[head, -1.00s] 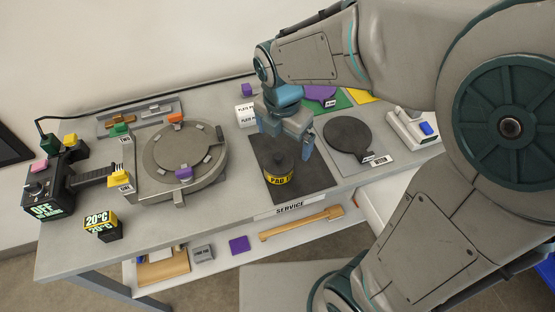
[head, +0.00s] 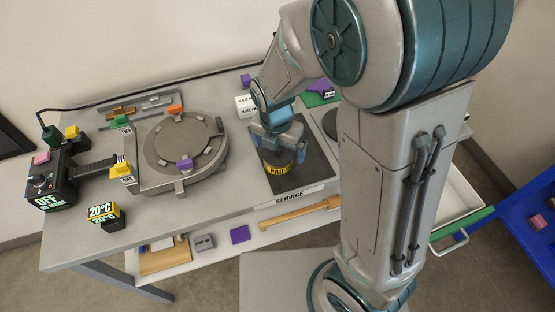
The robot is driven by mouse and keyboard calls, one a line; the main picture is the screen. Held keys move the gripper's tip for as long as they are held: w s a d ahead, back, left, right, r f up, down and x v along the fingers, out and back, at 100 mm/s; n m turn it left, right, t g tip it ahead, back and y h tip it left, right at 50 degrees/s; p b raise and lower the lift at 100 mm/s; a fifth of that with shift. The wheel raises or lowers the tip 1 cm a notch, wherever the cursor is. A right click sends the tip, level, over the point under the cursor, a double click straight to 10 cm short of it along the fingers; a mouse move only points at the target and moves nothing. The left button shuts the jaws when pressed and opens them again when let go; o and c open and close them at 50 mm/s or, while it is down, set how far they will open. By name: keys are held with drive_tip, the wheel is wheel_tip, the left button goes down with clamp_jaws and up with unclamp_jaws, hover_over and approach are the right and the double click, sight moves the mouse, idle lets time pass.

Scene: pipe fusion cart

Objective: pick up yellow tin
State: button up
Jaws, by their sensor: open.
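The tin (head: 279,168) is a dark round can with a yellow band lettered "PAD". It stands upright on the dark mat (head: 316,175) on the cart top. My gripper (head: 278,146) is open and points down right over the tin, with its fingers at the tin's upper part. The fingers hide the tin's top and knob. I cannot tell whether the fingers touch it.
A round grey fixture (head: 180,148) with coloured clips stands left of the mat. A black box marked "20°C" (head: 105,216) is at the front left. The lower shelf holds a wooden-handled tool (head: 300,214). My arm hides the cart's right part.

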sight(278, 154)
drive_tip(key=shift+w+f+p, duration=0.1)
drive_tip(key=shift+w+f, duration=0.1)
drive_tip(key=shift+f, duration=0.55)
drive_tip(key=shift+w+f+p, duration=0.15)
drive_tip(key=shift+w+f, duration=0.05)
drive_tip(key=shift+f, duration=0.55)
drive_tip(key=shift+w+f+p, duration=0.1)
drive_tip(key=shift+w+f, duration=0.1)
drive_tip(key=shift+f, duration=0.55)
drive_tip(key=c, duration=1.1)
